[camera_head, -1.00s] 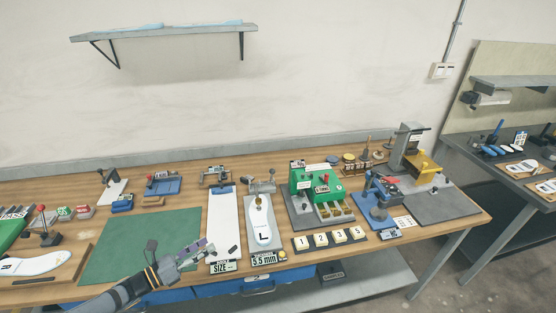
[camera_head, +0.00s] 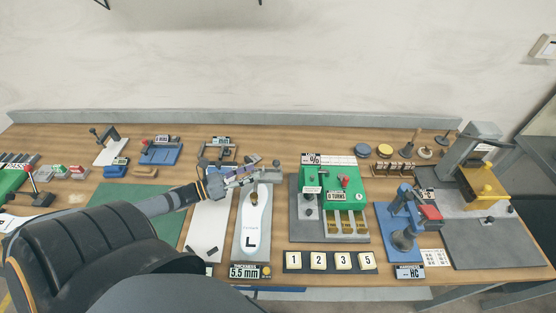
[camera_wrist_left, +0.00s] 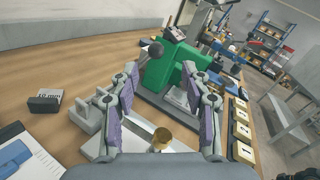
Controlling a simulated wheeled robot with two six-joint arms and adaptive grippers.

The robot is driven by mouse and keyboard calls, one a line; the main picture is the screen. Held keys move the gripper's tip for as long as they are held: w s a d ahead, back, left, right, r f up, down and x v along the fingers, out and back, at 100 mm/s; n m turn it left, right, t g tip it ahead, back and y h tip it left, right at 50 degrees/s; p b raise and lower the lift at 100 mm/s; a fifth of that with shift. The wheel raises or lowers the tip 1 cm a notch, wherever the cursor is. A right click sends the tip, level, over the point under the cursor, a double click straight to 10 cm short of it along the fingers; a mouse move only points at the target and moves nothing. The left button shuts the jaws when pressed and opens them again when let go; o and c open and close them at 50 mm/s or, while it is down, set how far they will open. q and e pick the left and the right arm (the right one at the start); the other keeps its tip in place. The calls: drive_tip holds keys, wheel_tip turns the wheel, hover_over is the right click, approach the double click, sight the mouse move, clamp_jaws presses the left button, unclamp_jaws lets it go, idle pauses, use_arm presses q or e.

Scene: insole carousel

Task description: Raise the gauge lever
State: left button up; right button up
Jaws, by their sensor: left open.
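The gauge is a narrow plate (camera_head: 238,258) with a white insole marked L (camera_head: 252,232) on it and a "5.5 mm" display (camera_head: 244,272) at the front. A brass-coloured foot (camera_head: 254,198) stands over the insole. The gauge lever has a dark ball knob (camera_head: 276,163) at the back of the gauge. In the left wrist view the knob (camera_wrist_left: 155,50) shows between the fingers, near their tips. My left gripper (camera_head: 262,170) is open over the back of the gauge and hides part of it. I cannot tell whether it touches the lever.
A green machine (camera_head: 340,187) stands close to the right of the gauge. Numbered tiles (camera_head: 319,260) lie in front of it. A blue press (camera_head: 401,220) is farther right. A white board (camera_head: 208,222) lies left of the gauge, beside a green mat (camera_head: 160,200).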

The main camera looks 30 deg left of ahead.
sight(276, 163)
use_arm(q)
drive_tip(key=b+x, duration=0.1)
drive_tip(key=x, duration=0.2)
drive_tip(key=b+x, duration=0.1)
drive_tip(key=x, duration=0.2)
drive_tip(key=b+x, duration=0.1)
drive_tip(key=x, duration=0.2)
drive_tip(key=shift+w+a+f, duration=0.2)
drive_tip(key=shift+w+f, duration=0.1)
drive_tip(key=shift+f, duration=0.1)
drive_tip(key=shift+w+d+r, duration=0.1)
drive_tip(key=shift+w+d, duration=0.05)
drive_tip(key=shift+r, duration=0.1)
drive_tip(key=shift+w, duration=0.1)
drive_tip(key=shift+d, duration=0.1)
drive_tip(key=c, duration=0.5)
clamp_jaws()
use_arm(e)
drive_tip(key=f, duration=0.1)
drive_tip(key=w+f, duration=0.1)
drive_tip(key=f, duration=0.1)
drive_tip(key=shift+w+f, duration=0.25)
drive_tip(key=shift+w, duration=0.15)
